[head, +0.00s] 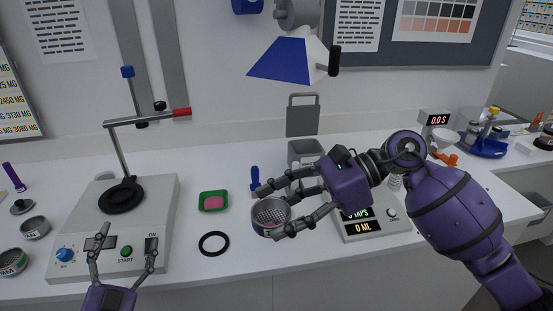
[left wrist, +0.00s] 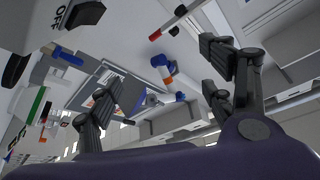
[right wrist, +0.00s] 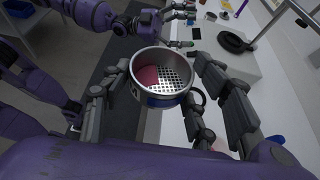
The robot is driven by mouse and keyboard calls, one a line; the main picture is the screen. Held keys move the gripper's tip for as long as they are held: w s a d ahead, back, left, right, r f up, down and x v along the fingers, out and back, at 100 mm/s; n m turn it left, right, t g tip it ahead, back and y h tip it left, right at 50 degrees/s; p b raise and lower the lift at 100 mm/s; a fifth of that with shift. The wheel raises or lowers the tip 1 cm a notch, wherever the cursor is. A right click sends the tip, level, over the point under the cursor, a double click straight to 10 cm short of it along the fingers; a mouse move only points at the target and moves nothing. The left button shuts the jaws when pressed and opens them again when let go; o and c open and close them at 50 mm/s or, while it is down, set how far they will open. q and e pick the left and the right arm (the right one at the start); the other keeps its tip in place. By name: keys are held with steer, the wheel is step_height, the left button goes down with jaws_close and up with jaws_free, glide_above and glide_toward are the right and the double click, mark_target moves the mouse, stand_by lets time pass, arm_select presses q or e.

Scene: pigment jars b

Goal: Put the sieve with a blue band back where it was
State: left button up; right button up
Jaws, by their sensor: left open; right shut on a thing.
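My right gripper (head: 286,208) is shut on a round metal sieve (head: 268,220), held above the counter's front part. In the right wrist view the sieve (right wrist: 172,92) sits between the fingers of the gripper (right wrist: 165,105). Its perforated floor shows, with a reddish patch inside and blue on the lower outer wall. My left gripper (head: 123,247) is open and empty, in front of the white START machine (head: 70,258). The left wrist view shows its two fingers (left wrist: 165,90) apart.
A black ring (head: 213,243) lies on the counter left of the held sieve. Round tins (head: 35,227) stand at the far left. A display unit (head: 365,229) is under my right arm.

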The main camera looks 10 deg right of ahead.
arm_select(q)
steer(key=w+d+r+m+t+h, duration=0.1)
steer(key=w+d+r+m+h, duration=0.2)
steer(key=d+r+m+h, duration=0.5)
step_height(320, 180, up, 16)
steer(key=n+g+y, duration=1.1)
steer(key=n+g, duration=0.7)
steer(key=g, duration=0.4)
glide_above(275, 220)
steer(key=s, duration=0.2)
steer(key=shift+m, duration=0.3)
steer(key=f, duration=0.4)
steer(key=w+f, duration=0.1)
steer(key=f, duration=0.7)
steer(key=shift+w, duration=0.35)
